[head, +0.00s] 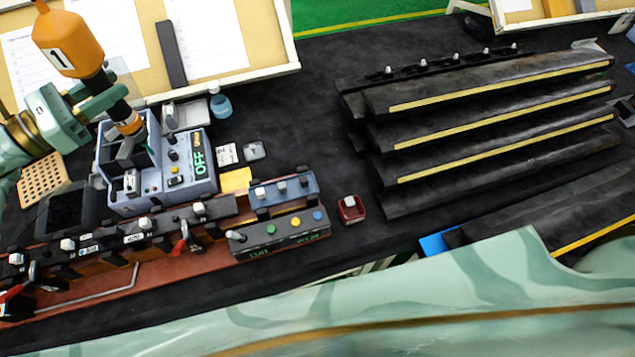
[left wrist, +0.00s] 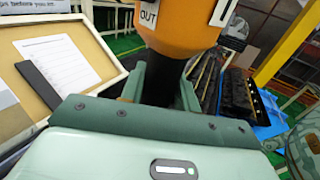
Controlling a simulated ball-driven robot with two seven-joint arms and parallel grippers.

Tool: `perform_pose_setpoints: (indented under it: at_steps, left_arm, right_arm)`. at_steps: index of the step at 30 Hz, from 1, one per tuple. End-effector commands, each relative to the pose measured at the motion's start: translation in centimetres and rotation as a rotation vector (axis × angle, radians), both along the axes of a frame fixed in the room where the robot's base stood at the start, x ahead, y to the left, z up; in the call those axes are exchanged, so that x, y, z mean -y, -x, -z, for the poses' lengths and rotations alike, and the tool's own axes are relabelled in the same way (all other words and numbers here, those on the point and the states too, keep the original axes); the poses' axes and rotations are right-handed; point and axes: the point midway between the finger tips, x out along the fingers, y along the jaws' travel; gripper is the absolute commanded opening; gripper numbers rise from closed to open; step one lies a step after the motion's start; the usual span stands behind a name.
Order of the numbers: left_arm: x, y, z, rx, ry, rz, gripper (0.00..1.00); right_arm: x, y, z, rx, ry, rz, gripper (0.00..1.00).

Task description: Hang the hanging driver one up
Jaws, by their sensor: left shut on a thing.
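The driver one is an orange screwdriver (head: 68,40) with a white label "1" and a black lower body. My left gripper (head: 102,95) is shut on the black part just below its orange body. The driver leans, top to the left, in the head view. Its lower end is over or in the opening of a blue-grey box (head: 198,170) marked "OFF"; I cannot tell whether they touch. In the left wrist view the orange body (left wrist: 180,28) shows "OUT" and "1" labels above the green fingers (left wrist: 160,85). My right gripper is not in view.
A row of switches and clips on a brown rail (head: 100,265) runs along the front left. Stacked black trim strips (head: 490,110) with yellow edges fill the right. A small red cup (head: 351,212) stands between. Paper boards (head: 215,45) lie behind.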

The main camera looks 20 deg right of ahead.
Motion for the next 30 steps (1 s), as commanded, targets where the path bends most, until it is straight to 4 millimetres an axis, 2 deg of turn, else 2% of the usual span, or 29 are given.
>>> perform_pose_setpoints:
  at_steps: [1,9,25,26,27,28,30]
  left_arm:
    - [0.1,0.0,-0.7,0.0,0.0,0.002,0.0]
    - [0.2,0.1,-2.1,0.001,-0.001,0.002,0.0]
    - [0.2,0.1,-2.2,0.001,-0.001,0.002,0.0]
    - [0.2,0.1,-2.2,0.001,-0.001,0.002,0.4]
    - [0.2,0.1,-2.2,0.001,-0.001,0.002,0.51]
    - [0.2,0.1,-2.2,0.001,-0.001,0.002,0.57]
    - [0.2,0.1,-2.2,0.001,-0.001,0.002,0.57]
  right_arm:
    - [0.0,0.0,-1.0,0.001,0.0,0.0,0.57]
    - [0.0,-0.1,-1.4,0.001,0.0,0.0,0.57]
    - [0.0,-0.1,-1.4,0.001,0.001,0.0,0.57]
    - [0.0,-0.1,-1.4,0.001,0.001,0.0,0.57]
    - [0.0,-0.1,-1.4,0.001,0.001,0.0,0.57]
    - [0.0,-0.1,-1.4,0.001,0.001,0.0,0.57]
    - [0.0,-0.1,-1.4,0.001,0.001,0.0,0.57]
